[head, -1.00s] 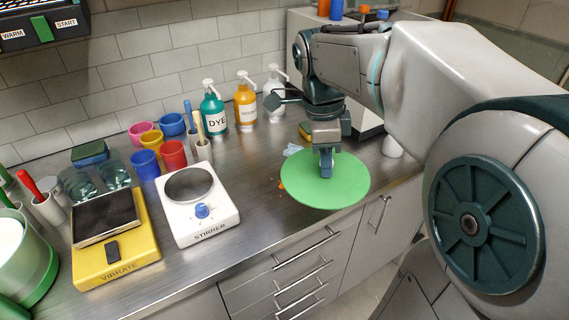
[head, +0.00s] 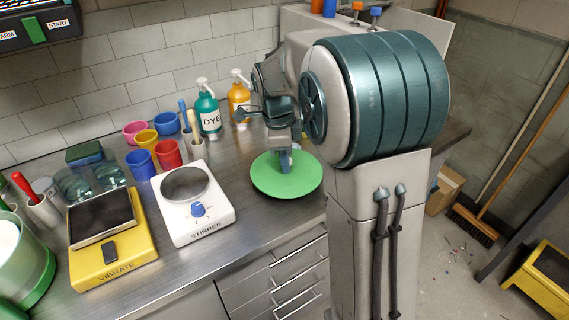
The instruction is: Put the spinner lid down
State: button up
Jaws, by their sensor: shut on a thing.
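The spinner lid is a flat round green disc (head: 290,186) at the right part of the steel bench in the head view. My gripper (head: 285,168) points down at the lid's middle and is shut on it, most likely by a small knob that the fingers hide. The lid looks level. It is at or just above the bench top near the front edge; I cannot tell whether it touches. An open green-walled tub (head: 30,262) with a pale inside stands at the far left, cut off by the picture edge.
A white stirrer (head: 206,222) stands left of the lid, and a yellow vibrate plate (head: 122,262) further left. Coloured cups (head: 168,154) and pump bottles, including the teal DYE bottle (head: 207,113), stand behind. Bare steel (head: 240,232) shows between the stirrer and the lid.

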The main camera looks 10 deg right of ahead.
jog(key=shift+f, duration=1.05)
jog(key=shift+f, duration=0.15)
jog(key=o, duration=1)
